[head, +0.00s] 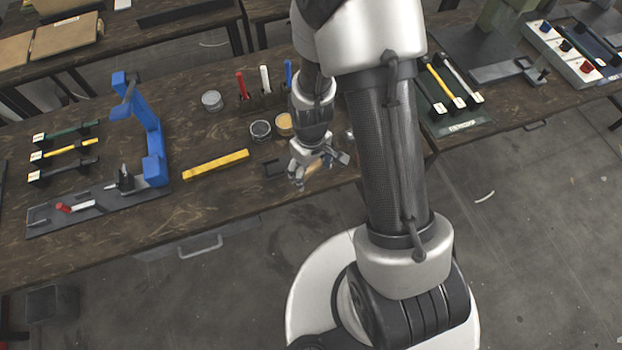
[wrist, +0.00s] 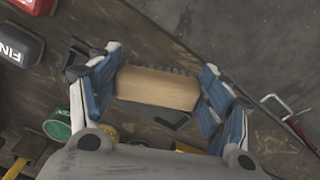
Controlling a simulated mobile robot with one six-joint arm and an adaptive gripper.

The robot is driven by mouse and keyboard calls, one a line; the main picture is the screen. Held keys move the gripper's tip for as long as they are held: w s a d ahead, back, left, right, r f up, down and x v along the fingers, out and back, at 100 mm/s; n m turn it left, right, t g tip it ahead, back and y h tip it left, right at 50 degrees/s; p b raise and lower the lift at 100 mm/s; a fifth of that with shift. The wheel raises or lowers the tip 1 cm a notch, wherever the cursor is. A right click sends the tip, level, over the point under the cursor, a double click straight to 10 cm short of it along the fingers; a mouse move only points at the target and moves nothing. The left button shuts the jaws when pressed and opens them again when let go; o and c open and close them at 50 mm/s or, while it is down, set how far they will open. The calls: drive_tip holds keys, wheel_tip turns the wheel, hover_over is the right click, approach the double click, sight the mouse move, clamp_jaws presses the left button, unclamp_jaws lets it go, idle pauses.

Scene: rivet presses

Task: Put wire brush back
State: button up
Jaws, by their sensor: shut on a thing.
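The wire brush (wrist: 158,88) has a tan wooden block with a dark bristle edge. My gripper (wrist: 161,66) is shut on it, with a blue-padded finger at each end of the block. In the head view my gripper (head: 318,166) is over the front edge of the workbench, and the brush is mostly hidden by the fingers. A dark bracket-like holder (head: 273,168) lies on the bench just left of the gripper. I cannot tell whether the brush touches the bench.
A yellow bar (head: 216,164) lies left of the holder. Round tins (head: 261,131) and red, white and blue marker-like sticks (head: 264,82) stand behind. A blue press frame (head: 148,130) stands at left. Open floor lies in front of the bench.

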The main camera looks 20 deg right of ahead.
sight(311, 184)
drive_tip(key=shift+f+b, duration=0.65)
drive_tip(key=shift+f, duration=1.7)
drive_tip(key=shift+f, duration=0.15)
drive_tip(key=o, duration=1.2)
